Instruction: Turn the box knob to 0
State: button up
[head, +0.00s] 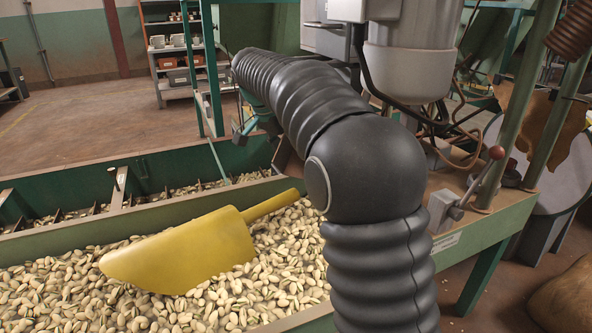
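No knob with a readable 0 shows in the head view. A light grey box (365,10) is at the top, on the machine, cut off by the frame edge; I cannot make out a knob on it. A small grey box (440,212) on the green frame at right has a lever with a dark red ball (497,152); I cannot tell if either is the task's box. My black ribbed arm rises from the bottom and bends away toward the upper left.
A green hopper (60,240) full of pistachios is in front, with a yellow scoop (190,252) lying on the nuts. A grey machine body (412,60) stands behind my arm. Green posts and a brown sack (562,300) are at right. Open floor (70,125) is at back left.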

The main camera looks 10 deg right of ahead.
jog(key=x, duration=0.6)
jog(key=shift+w+d+f+b, duration=0.1)
jog(key=shift+d+f+b, duration=0.05)
jog(key=shift+f+b, duration=0.15)
jog(key=shift+r, duration=0.1)
grip_shut()
